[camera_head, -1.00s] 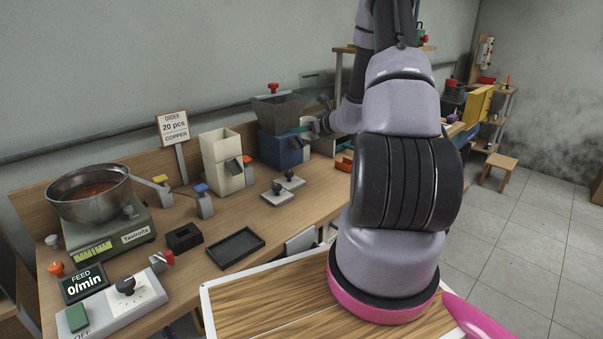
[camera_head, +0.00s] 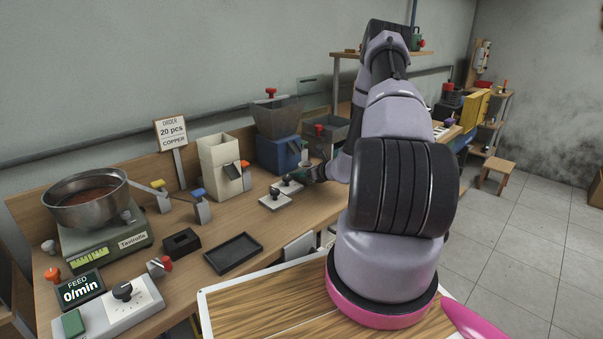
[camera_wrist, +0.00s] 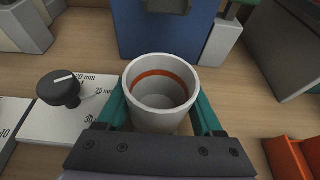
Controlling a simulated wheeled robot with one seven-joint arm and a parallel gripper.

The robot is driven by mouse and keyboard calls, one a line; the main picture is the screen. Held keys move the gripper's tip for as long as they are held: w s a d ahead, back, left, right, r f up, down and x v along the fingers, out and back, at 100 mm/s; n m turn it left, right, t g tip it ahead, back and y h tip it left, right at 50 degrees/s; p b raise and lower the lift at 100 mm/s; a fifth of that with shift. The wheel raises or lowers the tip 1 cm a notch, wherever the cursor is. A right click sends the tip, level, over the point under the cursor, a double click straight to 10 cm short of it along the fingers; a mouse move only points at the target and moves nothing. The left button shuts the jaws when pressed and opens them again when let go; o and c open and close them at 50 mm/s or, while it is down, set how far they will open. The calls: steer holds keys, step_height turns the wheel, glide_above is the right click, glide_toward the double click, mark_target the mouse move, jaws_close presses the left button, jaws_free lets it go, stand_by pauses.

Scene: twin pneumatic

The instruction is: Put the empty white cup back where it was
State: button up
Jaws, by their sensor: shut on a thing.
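The white cup (camera_wrist: 160,112) stands upright between the teal fingers of my gripper (camera_wrist: 163,104) in the wrist view. Its inside looks empty, with an orange band just below the rim. My gripper is shut on the cup, one finger on each side. In the head view my gripper (camera_head: 312,173) is low over the bench, just right of the knob plates, and the cup is hard to make out. I cannot tell whether the cup's base touches the bench.
A blue hopper base (camera_head: 281,153) stands behind the cup. A white plate with a black knob (camera_wrist: 70,118) lies close on the left in the wrist view. An orange tray (camera_wrist: 290,155) lies at lower right. A black tray (camera_head: 234,253) lies on the bench farther left.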

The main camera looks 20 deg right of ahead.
steer(key=shift+f, duration=0.1)
steer(key=o, duration=1.2)
